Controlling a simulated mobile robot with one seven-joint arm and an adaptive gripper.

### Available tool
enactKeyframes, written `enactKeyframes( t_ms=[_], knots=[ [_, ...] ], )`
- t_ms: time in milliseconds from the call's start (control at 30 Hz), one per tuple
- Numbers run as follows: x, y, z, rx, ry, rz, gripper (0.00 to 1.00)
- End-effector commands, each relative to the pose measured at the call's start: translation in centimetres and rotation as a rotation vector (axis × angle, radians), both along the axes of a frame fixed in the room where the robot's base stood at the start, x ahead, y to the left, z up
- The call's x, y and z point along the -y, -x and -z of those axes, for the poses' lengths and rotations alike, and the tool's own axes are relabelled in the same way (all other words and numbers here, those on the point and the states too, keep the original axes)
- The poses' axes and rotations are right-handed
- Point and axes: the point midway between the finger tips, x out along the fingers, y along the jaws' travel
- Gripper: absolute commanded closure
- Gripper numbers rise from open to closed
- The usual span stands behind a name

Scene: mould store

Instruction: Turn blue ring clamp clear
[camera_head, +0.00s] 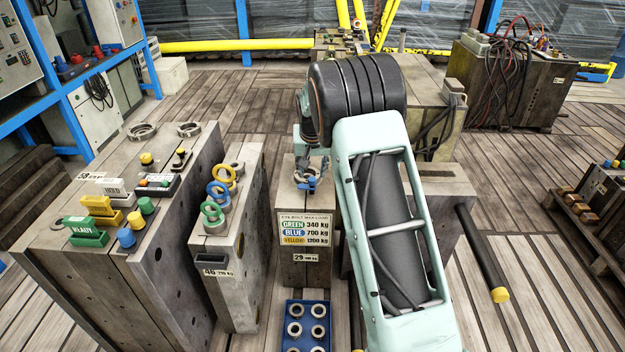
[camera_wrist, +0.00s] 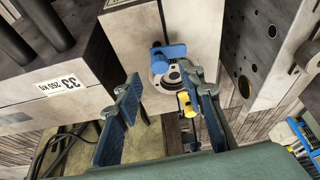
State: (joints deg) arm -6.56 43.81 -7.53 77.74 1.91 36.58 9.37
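The blue ring clamp (camera_wrist: 168,55) sits on the top face of the middle mould block, at the far edge of a round grey metal ring (camera_wrist: 172,76) in the wrist view. In the head view a small blue part (camera_head: 311,184) shows there, partly hidden by my arm. My gripper (camera_wrist: 165,112) is open, with its two blue-padded fingers spread. The clamp lies beyond the fingertips, between their lines. A small yellow and black part (camera_wrist: 186,103) shows close to the right finger; I cannot tell whether they touch.
The middle block carries an eye-bolt load sign (camera_head: 306,229). Left of it, a narrow block (camera_head: 238,262) holds green, blue and yellow eye bolts. A large block (camera_head: 170,262) at far left carries coloured tags. A blue tray (camera_head: 306,306) with rings lies in front.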

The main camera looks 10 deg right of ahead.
Motion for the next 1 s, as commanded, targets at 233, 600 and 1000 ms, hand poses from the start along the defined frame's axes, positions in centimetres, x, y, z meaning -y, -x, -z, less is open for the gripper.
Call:
enactKeyframes(
  t_ms=[233, 600, 1000],
  knots=[
    [0.2, -1.3, 3.2, 0.001, 0.000, -0.001, 0.64],
    [0.2, -1.6, 3.7, 0.001, 0.000, -0.001, 0.64],
    [0.2, -1.6, 3.7, 0.001, 0.000, -0.001, 1.00]
  ],
)
